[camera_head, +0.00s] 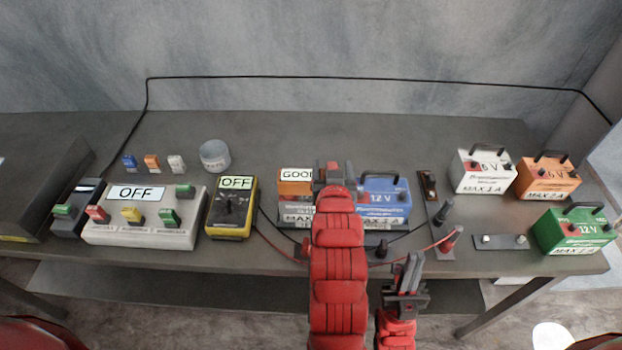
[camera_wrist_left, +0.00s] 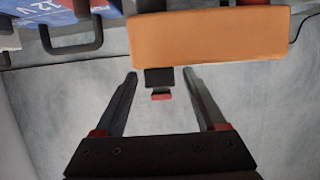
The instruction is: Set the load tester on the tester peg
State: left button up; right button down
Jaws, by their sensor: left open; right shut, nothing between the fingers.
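The load tester, which I take to be the orange unit with a "GOOD" display (camera_head: 295,187), stands at the middle of the bench, partly hidden by my left arm. An orange block, likely the same unit, fills the top of the left wrist view (camera_wrist_left: 210,33); a small dark-and-red part (camera_wrist_left: 160,84) shows below it, between the fingertips. My left gripper (camera_head: 333,172) is open, and its fingers (camera_wrist_left: 160,75) reach toward the block without visible grip. My right gripper (camera_head: 408,272) is shut and empty at the bench's front edge. I cannot tell which fitting is the tester peg.
A blue 12 V battery (camera_head: 384,192) stands right of my left gripper. White (camera_head: 484,172), orange (camera_head: 547,178) and green (camera_head: 572,232) batteries stand at the right. A yellow meter (camera_head: 231,212) and grey switch box (camera_head: 140,222) read "OFF". Red and black leads cross the front.

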pick_arm(q)
jog(key=shift+x, duration=1.4)
grip_shut()
dwell(0.4)
